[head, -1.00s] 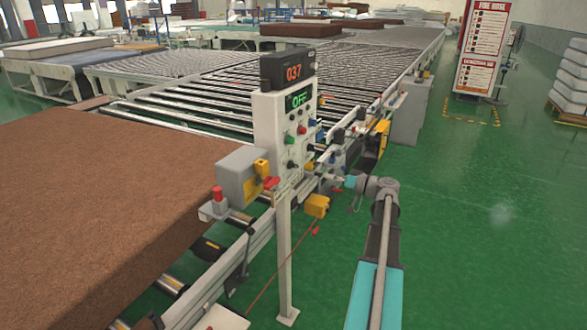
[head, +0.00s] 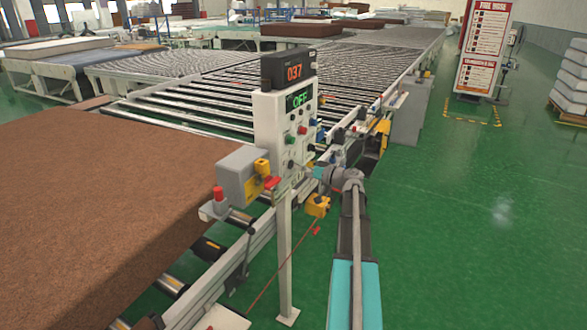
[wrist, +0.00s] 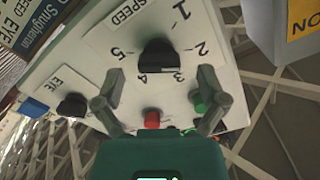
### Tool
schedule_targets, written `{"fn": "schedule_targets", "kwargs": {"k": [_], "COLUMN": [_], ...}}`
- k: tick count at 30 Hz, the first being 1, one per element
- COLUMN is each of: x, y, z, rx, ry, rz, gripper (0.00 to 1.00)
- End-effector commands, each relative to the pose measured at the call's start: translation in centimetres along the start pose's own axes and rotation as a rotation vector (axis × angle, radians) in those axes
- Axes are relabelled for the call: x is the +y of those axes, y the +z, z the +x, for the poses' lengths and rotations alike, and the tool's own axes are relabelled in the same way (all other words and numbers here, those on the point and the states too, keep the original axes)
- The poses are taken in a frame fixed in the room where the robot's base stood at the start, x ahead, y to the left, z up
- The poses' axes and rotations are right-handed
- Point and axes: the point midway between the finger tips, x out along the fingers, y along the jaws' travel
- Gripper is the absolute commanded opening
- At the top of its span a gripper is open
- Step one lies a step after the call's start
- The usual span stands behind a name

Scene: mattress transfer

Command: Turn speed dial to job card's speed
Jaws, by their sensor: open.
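The speed dial (wrist: 158,57) is a black knob on the white control panel, with numbers 1 to 5 around it and a SPEED label beside it. I cannot tell which number it points to. My gripper (wrist: 160,75) is open, its two grey fingers apart on either side just below the dial in the wrist view, not closed on it. In the head view my gripper (head: 311,173) is at the front of the panel (head: 267,118), its fingers small. A card with printed text (wrist: 30,28) is at the upper left of the wrist view; no speed is readable.
A red button (wrist: 152,119), a green button (wrist: 197,101) and an EYE knob (wrist: 72,104) sit close to the fingers. The panel's displays read 037 and OFF.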

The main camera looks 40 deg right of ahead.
Motion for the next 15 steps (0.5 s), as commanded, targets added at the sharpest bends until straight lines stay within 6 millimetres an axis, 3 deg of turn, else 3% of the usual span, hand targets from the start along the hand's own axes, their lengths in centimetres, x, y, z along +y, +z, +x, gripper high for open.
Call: {"fn": "schedule_targets", "kwargs": {"k": [6, 15], "x": [0.1, 0.0], "y": [0.0, 0.0], "z": [1.9, 2.3], "rx": [0.000, 0.000], "ry": [0.000, 0.001], "rz": [0.000, 0.000], "gripper": [0.91, 0.91]}}
